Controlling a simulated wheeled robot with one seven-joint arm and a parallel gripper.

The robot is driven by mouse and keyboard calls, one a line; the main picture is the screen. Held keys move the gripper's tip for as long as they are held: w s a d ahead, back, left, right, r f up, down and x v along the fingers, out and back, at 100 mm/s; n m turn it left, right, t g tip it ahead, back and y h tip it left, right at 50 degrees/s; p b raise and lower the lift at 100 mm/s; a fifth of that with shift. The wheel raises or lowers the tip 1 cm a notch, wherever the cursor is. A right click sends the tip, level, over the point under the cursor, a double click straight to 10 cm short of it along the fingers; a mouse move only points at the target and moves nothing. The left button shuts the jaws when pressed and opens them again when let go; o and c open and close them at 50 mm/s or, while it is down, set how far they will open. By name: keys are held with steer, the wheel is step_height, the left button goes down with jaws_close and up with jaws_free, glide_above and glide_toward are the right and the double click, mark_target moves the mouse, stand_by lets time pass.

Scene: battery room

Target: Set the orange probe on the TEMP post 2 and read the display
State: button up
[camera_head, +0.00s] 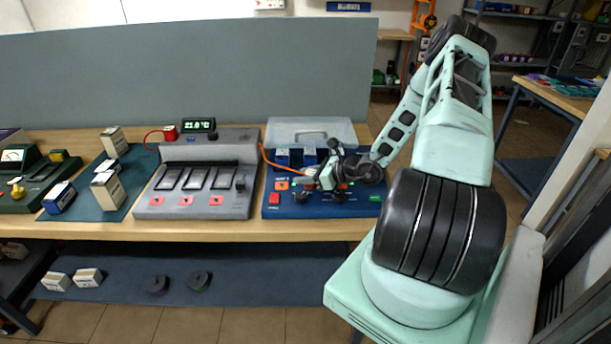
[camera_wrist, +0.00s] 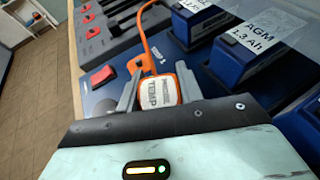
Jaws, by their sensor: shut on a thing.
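My gripper (camera_wrist: 158,92) is shut on the orange probe (camera_wrist: 159,90), which has a white face marked TEMP. The fingers stand on either side of it, and an orange cable (camera_wrist: 145,28) runs from its far end. Printing that looks like TEMP 1 shows on the blue board just beyond the probe. In the head view my gripper (camera_head: 324,178) is low over the blue board (camera_head: 345,207). I cannot tell whether the probe touches it. TEMP post 2 is not clearly made out. The small display (camera_head: 198,125) is lit green, at about 21 °C; its last digit is unclear.
A red switch (camera_wrist: 103,76) is at the left. The grey charger (camera_head: 200,205) stands left of the board, with boxes (camera_head: 107,188) on a mat farther left.

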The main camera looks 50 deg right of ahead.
steer(key=shift+f, duration=0.3)
steer(key=o, duration=0.8)
steer(key=shift+r, duration=0.1)
steer(key=shift+p+v, duration=0.35)
steer(key=shift+v, duration=0.65)
steer(key=shift+p+v, duration=1.75)
steer(key=shift+v, duration=2.7)
